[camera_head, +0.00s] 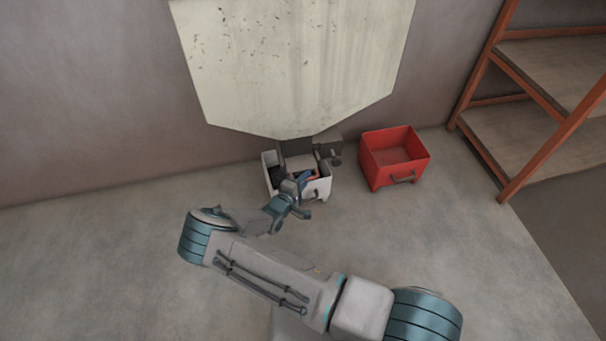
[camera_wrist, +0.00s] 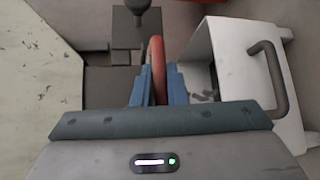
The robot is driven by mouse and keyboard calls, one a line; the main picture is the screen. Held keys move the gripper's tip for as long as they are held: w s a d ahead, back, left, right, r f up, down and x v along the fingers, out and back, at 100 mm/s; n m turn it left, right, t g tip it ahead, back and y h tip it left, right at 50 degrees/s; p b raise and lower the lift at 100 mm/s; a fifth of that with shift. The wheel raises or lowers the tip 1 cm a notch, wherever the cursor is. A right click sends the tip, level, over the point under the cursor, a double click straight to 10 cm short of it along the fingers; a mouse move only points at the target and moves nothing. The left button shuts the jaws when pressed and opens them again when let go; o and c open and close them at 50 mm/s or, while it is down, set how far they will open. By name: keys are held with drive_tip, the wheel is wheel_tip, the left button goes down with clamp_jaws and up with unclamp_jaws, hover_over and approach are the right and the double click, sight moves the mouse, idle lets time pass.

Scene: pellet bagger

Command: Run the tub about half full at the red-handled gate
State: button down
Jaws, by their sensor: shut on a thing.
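The red handle (camera_wrist: 157,70) of the gate stands between the two blue fingers of my gripper (camera_wrist: 157,90) in the wrist view, and the gripper is shut on it. The head view also shows my gripper (camera_head: 304,181) low under the hopper's outlet. A white tub (camera_head: 322,187) with a grey handle stands on the floor beneath the outlet, partly hidden by my gripper and the gate. In the wrist view the tub (camera_wrist: 229,50) is on the right, with a few small grey bits inside. Its fill level cannot be told.
The large cream hopper (camera_head: 300,60) hangs above the tub against the wall. A red tub (camera_head: 387,178) with a dark handle stands to the right. An orange-framed shelf (camera_head: 535,95) is at far right. The floor at left is clear.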

drive_tip(key=c, duration=1.5)
unclamp_jaws()
drive_tip(key=shift+o, duration=0.2)
drive_tip(key=p+v, duration=0.3)
drive_tip(key=v, duration=1.1)
drive_tip(key=shift+p, duration=0.35)
drive_tip(key=shift+w+d, duration=0.1)
